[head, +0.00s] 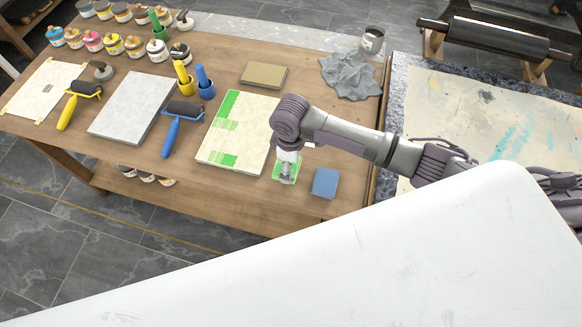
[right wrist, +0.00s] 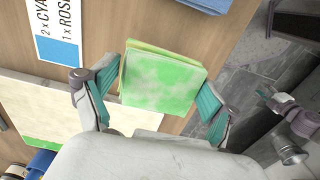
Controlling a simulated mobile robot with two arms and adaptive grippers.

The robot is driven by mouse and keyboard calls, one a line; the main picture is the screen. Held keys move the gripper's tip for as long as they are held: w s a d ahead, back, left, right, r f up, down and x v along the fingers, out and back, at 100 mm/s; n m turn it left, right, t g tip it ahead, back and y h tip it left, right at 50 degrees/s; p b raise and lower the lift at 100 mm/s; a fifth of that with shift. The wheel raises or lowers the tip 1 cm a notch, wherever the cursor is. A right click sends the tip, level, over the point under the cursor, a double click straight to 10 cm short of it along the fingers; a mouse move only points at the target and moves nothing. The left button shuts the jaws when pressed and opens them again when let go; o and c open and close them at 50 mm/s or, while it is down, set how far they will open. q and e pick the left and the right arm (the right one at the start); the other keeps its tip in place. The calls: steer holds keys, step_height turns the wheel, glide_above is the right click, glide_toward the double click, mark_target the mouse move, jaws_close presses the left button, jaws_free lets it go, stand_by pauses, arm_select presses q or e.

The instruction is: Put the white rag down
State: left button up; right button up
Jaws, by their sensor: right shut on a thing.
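The rag (right wrist: 160,82) is a folded square pad, mostly stained bright green with pale patches; no clean white shows. My right gripper (right wrist: 158,76) is shut on it, with a teal-padded finger at each side. In the head view the green-stained rag (head: 279,172) shows below the right gripper (head: 287,172), over the wooden table between the pale stone and the blue pad. I cannot tell whether the rag touches the table. Part of what looks like my left gripper (right wrist: 268,98) shows at the right of the right wrist view, over the floor; its opening is unclear.
The wooden table (head: 215,55) holds a pale stone (head: 209,158) with green patches on the left. A blue pad (head: 325,183) lies on the right. A tan pad (head: 263,75), grey cloth (head: 350,75), rollers and ink jars stand farther back. The table's front edge is close.

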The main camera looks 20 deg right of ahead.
steer(key=shift+f, duration=1.5)
steer(key=shift+s+f, duration=0.1)
steer(key=shift+f, duration=0.05)
steer(key=o, duration=0.8)
step_height(320, 180, up, 12)
steer(key=shift+r, duration=0.2)
